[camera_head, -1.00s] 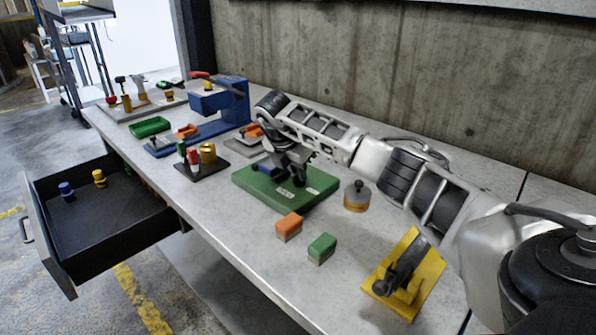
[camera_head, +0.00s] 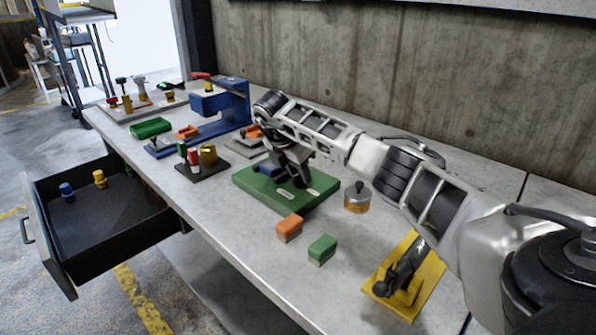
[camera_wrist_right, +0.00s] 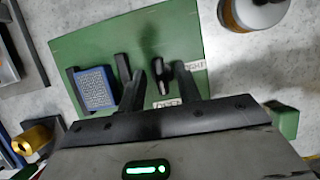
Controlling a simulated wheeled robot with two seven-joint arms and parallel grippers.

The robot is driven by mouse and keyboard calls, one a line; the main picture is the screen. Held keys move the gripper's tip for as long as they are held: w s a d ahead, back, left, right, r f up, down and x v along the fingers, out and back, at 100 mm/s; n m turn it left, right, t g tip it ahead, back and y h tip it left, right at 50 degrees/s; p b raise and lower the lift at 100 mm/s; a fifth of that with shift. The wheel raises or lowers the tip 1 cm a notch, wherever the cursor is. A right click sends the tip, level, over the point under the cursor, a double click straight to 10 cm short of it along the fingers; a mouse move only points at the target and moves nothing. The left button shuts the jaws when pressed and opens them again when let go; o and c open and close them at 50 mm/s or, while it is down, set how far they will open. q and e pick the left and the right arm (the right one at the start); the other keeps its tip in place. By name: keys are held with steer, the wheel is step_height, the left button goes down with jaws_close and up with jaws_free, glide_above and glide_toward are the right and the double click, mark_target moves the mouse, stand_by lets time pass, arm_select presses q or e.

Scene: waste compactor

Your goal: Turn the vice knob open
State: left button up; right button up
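The vice stands on a green base plate (camera_head: 318,190) in the middle of the bench, with a blue block (camera_head: 266,168) at its left. In the right wrist view the green plate (camera_wrist_right: 80,45) carries the blue block with a grey textured face (camera_wrist_right: 95,88), dark upright bars and a small dark knob handle (camera_wrist_right: 159,74). My right gripper (camera_head: 293,180) is over the plate, pointing down. In the wrist view its two fingers (camera_wrist_right: 158,88) are apart, one on each side of the knob handle, with gaps showing. Contact is not visible. My left gripper is out of view.
Orange (camera_head: 289,228) and green (camera_head: 322,249) blocks lie in front of the plate. A round orange-and-grey container (camera_head: 357,198) and a yellow stand (camera_head: 405,278) are to the right. A blue press (camera_head: 225,104) stands left. An open drawer (camera_head: 105,212) juts out at the front left.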

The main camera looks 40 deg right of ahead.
steer(key=shift+a, duration=0.1)
arm_select(q)
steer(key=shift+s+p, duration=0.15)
steer(key=shift+p, duration=0.4)
arm_select(e)
steer(key=v, duration=1.5)
steer(key=shift+r, duration=0.45)
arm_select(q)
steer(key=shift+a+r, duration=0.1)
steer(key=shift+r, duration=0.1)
